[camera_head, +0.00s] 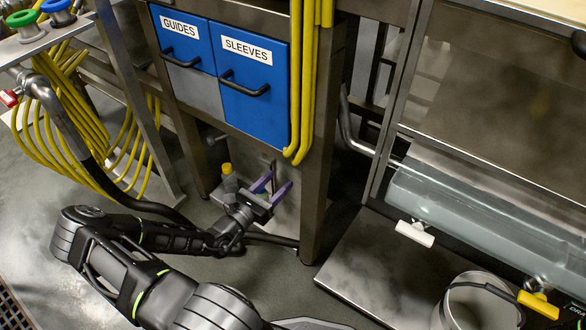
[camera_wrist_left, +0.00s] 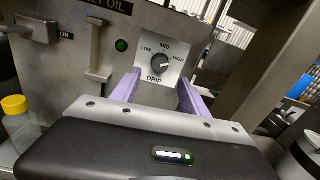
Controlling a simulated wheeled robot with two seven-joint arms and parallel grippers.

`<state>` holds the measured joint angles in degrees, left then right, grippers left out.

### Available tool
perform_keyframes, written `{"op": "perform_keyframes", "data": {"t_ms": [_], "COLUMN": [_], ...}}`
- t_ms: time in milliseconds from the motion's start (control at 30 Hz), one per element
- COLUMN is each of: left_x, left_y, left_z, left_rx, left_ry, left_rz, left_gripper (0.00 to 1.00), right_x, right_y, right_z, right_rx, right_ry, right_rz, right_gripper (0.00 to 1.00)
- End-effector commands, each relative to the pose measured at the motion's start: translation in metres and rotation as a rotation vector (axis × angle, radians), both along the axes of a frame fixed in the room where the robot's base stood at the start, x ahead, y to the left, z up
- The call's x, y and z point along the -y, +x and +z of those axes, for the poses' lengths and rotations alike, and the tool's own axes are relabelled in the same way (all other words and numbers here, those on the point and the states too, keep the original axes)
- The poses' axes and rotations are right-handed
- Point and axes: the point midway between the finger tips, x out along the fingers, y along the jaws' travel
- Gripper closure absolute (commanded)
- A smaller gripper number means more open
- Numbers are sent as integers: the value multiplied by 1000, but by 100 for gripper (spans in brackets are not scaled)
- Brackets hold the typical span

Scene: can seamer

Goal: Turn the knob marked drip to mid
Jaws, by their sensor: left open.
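The black drip knob (camera_wrist_left: 160,63) sits on a pale plate (camera_wrist_left: 178,48) marked LOW, MID and HIGH, with DRIP below it. Its pointer is too small to read surely. My left gripper (camera_wrist_left: 159,90) is open, its two purple fingers pointing at the panel, one to each side below the knob in the left wrist view. I see no contact with the knob. In the head view the left gripper (camera_head: 272,187) is low, under the blue drawers, in front of the metal panel; the knob cannot be made out there. My right gripper is not in view.
A yellow-capped bottle (camera_wrist_left: 18,122) stands left of the gripper. A steel cabinet leg (camera_head: 318,190) rises right of the gripper. Yellow hoses (camera_head: 305,80) hang above.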

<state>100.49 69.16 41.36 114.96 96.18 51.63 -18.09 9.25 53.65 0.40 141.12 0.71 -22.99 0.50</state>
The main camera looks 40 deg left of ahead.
Motion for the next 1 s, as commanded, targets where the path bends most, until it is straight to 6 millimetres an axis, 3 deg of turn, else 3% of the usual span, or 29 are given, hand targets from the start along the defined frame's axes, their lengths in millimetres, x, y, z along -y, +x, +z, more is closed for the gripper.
{"op": "perform_keyframes", "data": {"t_ms": [167, 600, 933, 1000], "left_x": [1, 2, 2, 2], "left_y": [14, 73, 77, 77], "left_z": [-3, -2, 0, 0], "left_rx": [1, 0, -1, -1], "left_ry": [1, 2, 1, 1], "left_rz": [-2, -4, -2, -3], "left_gripper": [47, 47, 47, 53], "right_x": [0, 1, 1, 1], "right_y": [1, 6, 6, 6], "right_z": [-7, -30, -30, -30], "right_rx": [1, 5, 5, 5], "right_ry": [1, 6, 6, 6], "right_rz": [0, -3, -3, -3], "right_gripper": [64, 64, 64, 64]}}
